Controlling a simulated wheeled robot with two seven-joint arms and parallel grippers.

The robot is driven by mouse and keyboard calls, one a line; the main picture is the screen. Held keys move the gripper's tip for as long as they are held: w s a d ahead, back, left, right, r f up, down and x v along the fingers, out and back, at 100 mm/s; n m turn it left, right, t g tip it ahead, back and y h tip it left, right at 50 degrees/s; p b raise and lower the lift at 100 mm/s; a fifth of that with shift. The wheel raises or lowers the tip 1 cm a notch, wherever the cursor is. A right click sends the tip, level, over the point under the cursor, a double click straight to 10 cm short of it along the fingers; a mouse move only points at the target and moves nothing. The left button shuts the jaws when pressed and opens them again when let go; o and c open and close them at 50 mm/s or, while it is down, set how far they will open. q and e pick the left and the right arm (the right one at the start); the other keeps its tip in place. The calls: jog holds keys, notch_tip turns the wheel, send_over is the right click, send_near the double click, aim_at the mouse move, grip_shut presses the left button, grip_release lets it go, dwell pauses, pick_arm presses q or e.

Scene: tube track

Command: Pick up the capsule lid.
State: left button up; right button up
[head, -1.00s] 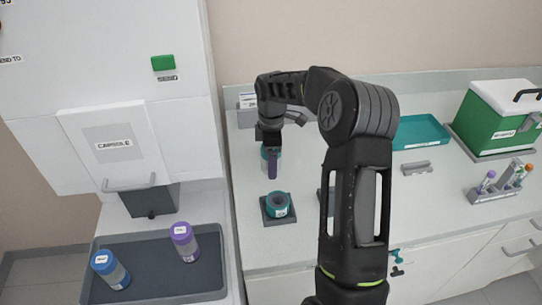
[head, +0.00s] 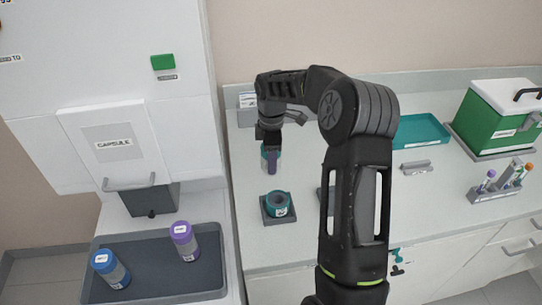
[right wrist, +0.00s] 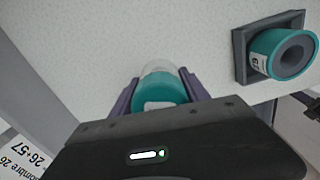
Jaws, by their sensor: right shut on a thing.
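The capsule lid (right wrist: 160,88), teal with a pale, clear-looking end, sits between the purple fingers of my right gripper (right wrist: 158,97) in the right wrist view. The fingers are closed on its two sides. In the head view my right gripper (head: 271,158) points down over the counter, and the lid shows only partly behind a finger. I cannot tell whether the lid touches the counter. The teal, hollow capsule body (head: 278,205) stands in a dark square holder nearer the front edge; it also shows in the right wrist view (right wrist: 284,52). My left gripper is out of view.
A dark tray (head: 150,277) at lower left holds a blue-capped (head: 110,268) and a purple-capped tube (head: 184,242). A teal tray (head: 420,132), a tube rack (head: 497,190) and a green box (head: 493,122) stand at right. The counter left of the holder is clear.

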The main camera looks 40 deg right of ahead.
jog(key=c, duration=0.5)
jog(key=shift+r, duration=0.45)
notch_tip(320, 180, up, 9)
jog(key=shift+r+b, duration=0.1)
jog(key=shift+b, duration=0.75)
